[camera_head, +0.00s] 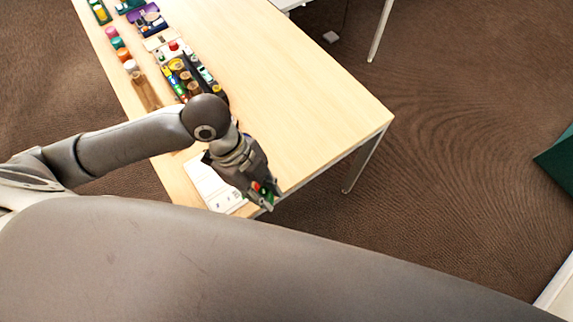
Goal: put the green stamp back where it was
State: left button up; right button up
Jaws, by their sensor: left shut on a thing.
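My left gripper (264,195) is near the front edge of the wooden table (310,110), over the corner of a white sheet (213,187). It is shut on a small green thing (268,200), which looks like the green stamp. A bit of red also shows at the fingers. Most of the held thing is hidden by the fingers, and I cannot tell whether it touches the sheet or table. My right gripper is not in view.
Trays of small coloured items (178,66) stand along the table's left part. A row of coloured round items (124,56) lines the left edge. The table's right half is clear. A green object (558,160) stands at the far right on the brown carpet.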

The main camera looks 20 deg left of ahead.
pick_arm(q)
jog(key=w+f, duration=0.3)
jog(key=w, duration=0.1)
jog(key=w+f+p, duration=0.1)
jog(key=w+f, duration=0.1)
jog(key=w, duration=0.1)
jog(key=w+f, duration=0.3)
jog(key=w, duration=0.1)
jog(key=shift+w+f, duration=0.3)
jog(key=shift+w, duration=0.05)
jog(key=shift+w+f+p, duration=0.2)
jog(key=shift+f+p, duration=0.15)
notch_tip(320, 180, down, 2)
jog(key=shift+f+p, duration=0.1)
jog(key=shift+p, duration=0.35)
jog(key=shift+f, duration=0.25)
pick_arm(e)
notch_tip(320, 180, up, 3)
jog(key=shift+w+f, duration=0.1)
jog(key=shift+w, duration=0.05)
pick_arm(q)
jog(key=shift+f, duration=0.1)
